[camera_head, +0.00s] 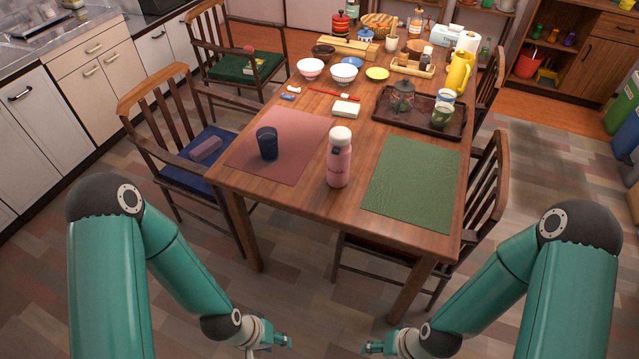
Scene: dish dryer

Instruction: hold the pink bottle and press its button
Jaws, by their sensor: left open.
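The pink bottle (339,164) stands upright at the near edge of the wooden table, between two placemats. It has a white rounded cap (340,136) and a dark patch near its top. I cannot make out the button clearly. My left gripper (288,341) is open and empty, low in front of the table and below the bottle. My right gripper (369,347) is at the same low height, to the right of the left one. It is small in view and I cannot tell whether it is open. Both grippers are well apart from the bottle.
A dark blue cup (267,144) stands on the pink placemat (300,128) left of the bottle. A green placemat (412,182) lies empty to the right. A dark tray (385,104), bowls and a yellow pitcher (459,72) stand farther back. Chairs flank the wooden table (305,196).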

